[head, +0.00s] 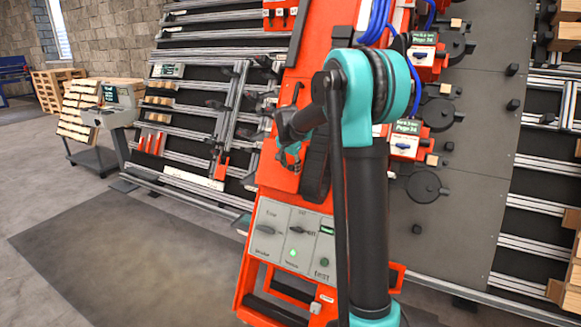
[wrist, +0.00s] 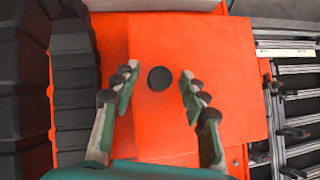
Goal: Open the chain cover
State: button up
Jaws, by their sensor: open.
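The chain cover (wrist: 222,65) is taken to be the flat orange panel filling the middle of the wrist view; it lies flat, with no visible gap at its edges. A round black knob (wrist: 160,78) sits on it. My gripper (wrist: 157,83) is open, one finger on each side of the knob, with clear space between fingers and knob. In the head view my gripper (head: 289,156) is at the orange gantry front, partly behind my arm, and the cover (head: 277,180) shows below it. The knob is hidden there.
A black ribbed cable chain (wrist: 75,90) runs beside the cover at left. A grey control panel (head: 290,240) with switches and a green light is below my gripper. Slatted rails (head: 190,100) stand behind. Blue cables and red boxes (head: 425,57) are at right. Floor at left is clear.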

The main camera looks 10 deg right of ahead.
grip_shut()
dwell(0.5)
